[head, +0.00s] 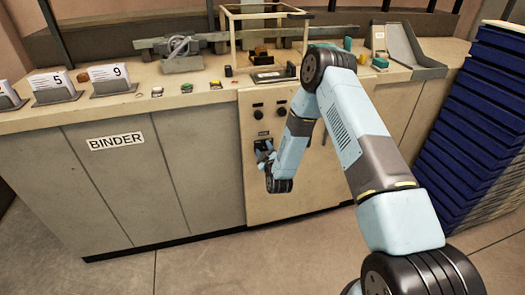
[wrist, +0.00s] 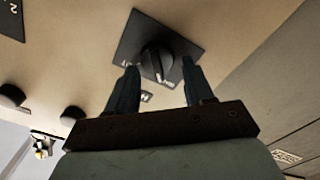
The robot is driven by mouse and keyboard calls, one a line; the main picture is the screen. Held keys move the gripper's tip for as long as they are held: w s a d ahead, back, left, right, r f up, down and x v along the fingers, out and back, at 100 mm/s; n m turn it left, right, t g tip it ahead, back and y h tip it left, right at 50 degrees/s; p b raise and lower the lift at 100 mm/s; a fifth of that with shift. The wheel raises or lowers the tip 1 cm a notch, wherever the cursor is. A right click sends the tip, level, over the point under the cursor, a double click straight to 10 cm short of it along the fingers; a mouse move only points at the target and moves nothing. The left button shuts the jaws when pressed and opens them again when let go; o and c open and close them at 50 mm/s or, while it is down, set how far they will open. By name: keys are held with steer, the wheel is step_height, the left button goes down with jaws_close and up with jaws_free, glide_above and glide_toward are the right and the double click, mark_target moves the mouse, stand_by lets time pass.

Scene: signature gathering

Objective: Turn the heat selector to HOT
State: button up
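The heat selector is a black rotary knob (wrist: 157,62) with a white pointer mark, on a dark square plate (wrist: 187,41) in the wrist view. The mark points towards my gripper's palm. The small lettering on the plate is too small and partly covered to read. My gripper (wrist: 158,67) is open, with one finger on each side of the knob and gaps visible between them. I cannot tell how deep the fingertips reach. In the head view, my gripper (head: 264,152) is at the front panel of the cabinet, and the knob is hidden behind it.
The beige control panel (head: 292,190) has two black knobs (head: 258,114) (head: 281,112) above the selector. A grey cabinet marked BINDER (head: 116,142) stands to the left. A stack of blue trays (head: 480,135) stands to the right. The counter above holds cards, blocks and a clear-sided frame.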

steer(key=c, duration=0.7)
steer(key=shift+s+a, duration=0.1)
steer(key=shift+a, duration=0.3)
steer(key=shift+c, duration=0.3)
steer(key=shift+d+m, duration=0.3)
steer(key=m, duration=0.6)
steer(key=shift+d, duration=0.35)
steer(key=m, duration=0.5)
steer(key=shift+d+m, duration=0.25)
steer(key=shift+m, duration=0.05)
steer(key=shift+w+d+f+m, duration=0.1)
steer(key=shift+m, duration=0.75)
steer(key=shift+w+d+m, duration=0.1)
steer(key=shift+m, duration=1.05)
